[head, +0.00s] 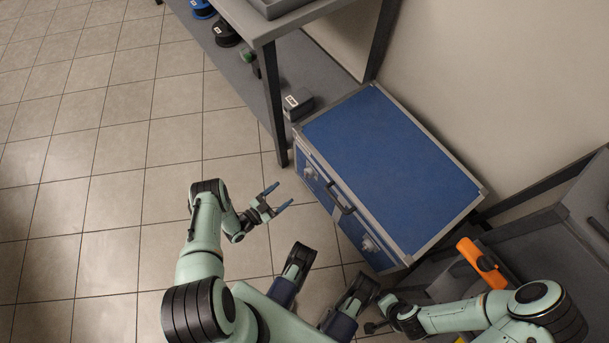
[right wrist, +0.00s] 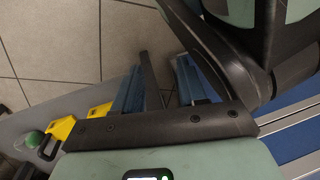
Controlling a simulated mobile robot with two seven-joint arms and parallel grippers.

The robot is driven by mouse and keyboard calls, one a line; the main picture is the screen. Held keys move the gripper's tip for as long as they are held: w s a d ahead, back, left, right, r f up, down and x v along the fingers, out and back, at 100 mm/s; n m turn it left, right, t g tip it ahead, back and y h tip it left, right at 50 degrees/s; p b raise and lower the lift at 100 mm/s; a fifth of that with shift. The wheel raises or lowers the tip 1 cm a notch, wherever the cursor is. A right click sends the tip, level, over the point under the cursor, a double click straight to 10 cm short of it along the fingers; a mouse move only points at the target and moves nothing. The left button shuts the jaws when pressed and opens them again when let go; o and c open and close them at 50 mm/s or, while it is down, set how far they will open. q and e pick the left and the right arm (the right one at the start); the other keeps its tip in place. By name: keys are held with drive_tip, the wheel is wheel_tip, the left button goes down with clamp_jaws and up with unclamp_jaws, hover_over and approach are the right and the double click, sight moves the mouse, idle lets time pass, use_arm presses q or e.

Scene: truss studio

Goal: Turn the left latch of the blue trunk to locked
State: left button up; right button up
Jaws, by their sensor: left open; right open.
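The blue trunk (head: 385,165) with grey edges stands on the floor against the wall. Its front carries a dark handle (head: 342,199) between two latches. The left latch (head: 309,174) is toward the desk, and the right latch (head: 369,243) is nearer to me. Both are too small to tell how they are turned. My left gripper (head: 279,197) is open and empty, in front of the trunk and apart from the left latch. My right gripper shows in the right wrist view (right wrist: 160,88), with blue fingers apart and nothing seen between them.
A grey desk (head: 258,25) with a lower shelf stands beyond the trunk. A small grey box (head: 297,103) is close to the trunk's far corner. An orange object (head: 481,262) lies at right. Yellow objects (right wrist: 60,132) show in the right wrist view. The tiled floor at left is clear.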

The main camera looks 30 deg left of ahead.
sight(305, 176)
use_arm(q)
drive_tip(key=b+x, duration=0.3)
drive_tip(key=x, duration=0.8)
drive_tip(key=shift+w+d, duration=0.15)
drive_tip(key=shift+w, duration=0.2)
use_arm(e)
drive_tip(key=s+f+g, duration=0.2)
drive_tip(key=s+f, duration=0.1)
drive_tip(key=s, duration=0.3)
drive_tip(key=shift+s+d+f, duration=0.15)
drive_tip(key=shift+d, duration=0.25)
use_arm(q)
drive_tip(key=c, duration=1.1)
drive_tip(key=shift+o, duration=0.2)
